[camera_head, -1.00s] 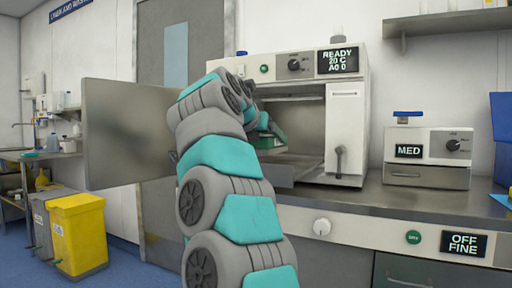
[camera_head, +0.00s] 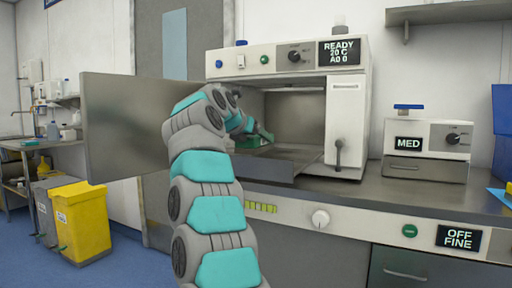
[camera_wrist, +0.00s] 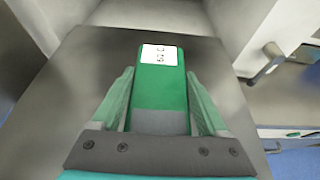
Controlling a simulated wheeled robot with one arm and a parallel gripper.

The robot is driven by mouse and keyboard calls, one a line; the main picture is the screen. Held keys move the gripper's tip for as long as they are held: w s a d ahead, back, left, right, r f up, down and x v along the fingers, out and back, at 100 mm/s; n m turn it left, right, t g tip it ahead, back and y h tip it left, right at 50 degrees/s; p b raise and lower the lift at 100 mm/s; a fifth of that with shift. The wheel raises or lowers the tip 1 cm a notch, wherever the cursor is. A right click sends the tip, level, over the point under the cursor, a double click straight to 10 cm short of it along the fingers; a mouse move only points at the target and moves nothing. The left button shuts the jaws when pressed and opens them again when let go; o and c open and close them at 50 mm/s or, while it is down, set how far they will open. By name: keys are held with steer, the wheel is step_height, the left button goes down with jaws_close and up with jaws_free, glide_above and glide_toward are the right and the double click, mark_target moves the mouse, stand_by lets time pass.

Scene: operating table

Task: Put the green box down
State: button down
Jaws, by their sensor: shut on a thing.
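The green box (camera_wrist: 160,98) with a white label on its far end lies between the two green fingers of my gripper (camera_wrist: 161,82) in the wrist view. My gripper is shut on it. In the head view, my gripper (camera_head: 256,133) and part of the box are at the mouth of the open machine marked READY (camera_head: 270,63), over a grey metal plate (camera_head: 290,161). My arm hides much of the box there. I cannot tell whether the box touches the plate.
A large metal door panel (camera_head: 120,125) stands open at the left. The machine's right front post with a lever (camera_head: 338,150) is close to the plate. A MED unit (camera_head: 425,150) stands on the counter (camera_head: 400,193) at the right. Yellow bin (camera_head: 82,222) on the floor, left.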

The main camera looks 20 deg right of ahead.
steer(key=shift+f+b, duration=0.35)
steer(key=shift+f, duration=0.65)
steer(key=shift+f, duration=0.1)
jaws_free()
steer(key=v, duration=1.2)
steer(key=shift+b, duration=0.4)
